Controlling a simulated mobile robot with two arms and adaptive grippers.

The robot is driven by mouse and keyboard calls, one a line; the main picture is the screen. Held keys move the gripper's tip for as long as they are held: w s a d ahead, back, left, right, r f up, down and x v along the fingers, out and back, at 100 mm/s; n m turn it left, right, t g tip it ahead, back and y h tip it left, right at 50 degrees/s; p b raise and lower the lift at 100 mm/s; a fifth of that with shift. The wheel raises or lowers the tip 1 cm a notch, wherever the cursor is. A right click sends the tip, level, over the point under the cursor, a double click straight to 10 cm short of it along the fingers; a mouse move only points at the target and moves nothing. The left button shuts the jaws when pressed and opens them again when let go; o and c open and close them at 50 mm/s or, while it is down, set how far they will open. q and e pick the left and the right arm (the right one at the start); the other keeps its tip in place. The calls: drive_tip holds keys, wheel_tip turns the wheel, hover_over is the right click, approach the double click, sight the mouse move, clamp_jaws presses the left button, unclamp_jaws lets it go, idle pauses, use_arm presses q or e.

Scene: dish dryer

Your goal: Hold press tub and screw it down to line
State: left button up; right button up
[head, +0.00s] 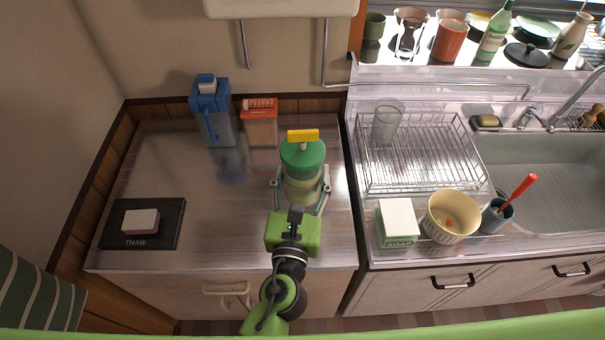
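The press tub (301,187) stands upright on the left counter in the head view. It has a pale see-through body, a green lid (302,155) and a yellow crossbar handle (302,135) on a short stem above the lid. My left gripper (301,191) reaches in from the near side, low on the tub, with one finger on each side of its body. The fingers are close to the tub wall; I cannot tell whether they touch it. The line on the tub cannot be made out, and my wrist partly hides the tub's base. My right gripper is not in view.
A dark thaw board (150,235) lies at left. A wire dish rack (420,165), soap box (397,222) and cream bowl (452,215) are right.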

use_arm(q)
drive_tip(key=shift+f+b, duration=5.35)
drive_tip(key=shift+f, duration=0.6)
drive_tip(key=shift+f+b, duration=0.3)
drive_tip(key=shift+f, duration=0.1)
